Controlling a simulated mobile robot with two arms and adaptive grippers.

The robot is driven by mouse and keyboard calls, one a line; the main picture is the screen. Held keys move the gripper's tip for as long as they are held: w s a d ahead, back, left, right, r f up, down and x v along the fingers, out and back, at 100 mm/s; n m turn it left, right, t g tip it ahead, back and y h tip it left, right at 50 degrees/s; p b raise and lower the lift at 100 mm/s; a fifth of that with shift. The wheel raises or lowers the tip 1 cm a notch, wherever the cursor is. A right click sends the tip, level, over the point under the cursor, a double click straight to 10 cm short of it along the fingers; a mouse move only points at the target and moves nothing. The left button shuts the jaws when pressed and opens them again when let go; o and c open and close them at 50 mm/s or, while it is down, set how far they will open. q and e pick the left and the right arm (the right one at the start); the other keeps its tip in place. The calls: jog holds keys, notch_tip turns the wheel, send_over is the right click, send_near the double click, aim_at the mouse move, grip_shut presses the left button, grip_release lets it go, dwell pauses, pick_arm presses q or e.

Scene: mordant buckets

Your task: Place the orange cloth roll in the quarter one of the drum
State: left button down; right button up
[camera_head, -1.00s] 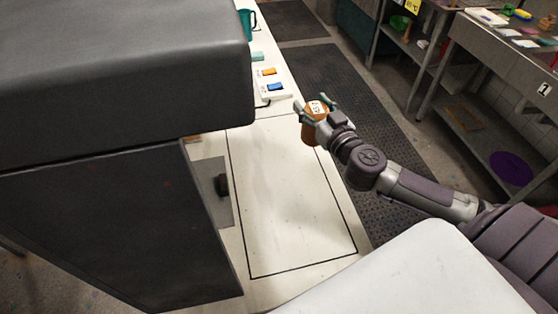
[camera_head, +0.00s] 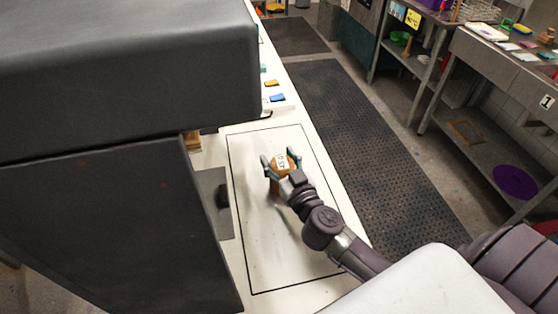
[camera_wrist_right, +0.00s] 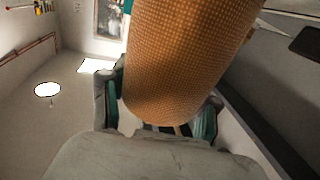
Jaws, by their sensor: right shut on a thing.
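The orange cloth roll (camera_head: 279,164) has a woven surface and a white label on its end. My right gripper (camera_head: 281,160) is shut on it and holds it over the outlined area of the white counter. In the right wrist view the roll (camera_wrist_right: 185,60) fills the upper middle, with the gripper's green-lined fingers on either side. The gap between roll and counter cannot be judged well. The drum and its quarters cannot be made out in either view. My left gripper is not in view.
A large dark grey machine (camera_head: 110,220) fills the left side and hides part of the white counter (camera_head: 290,238). The outlined counter area around the roll is clear. Metal tables (camera_head: 490,75) stand at the right.

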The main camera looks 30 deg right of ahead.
jog(key=o, duration=1.2)
jog(key=shift+o, duration=0.2)
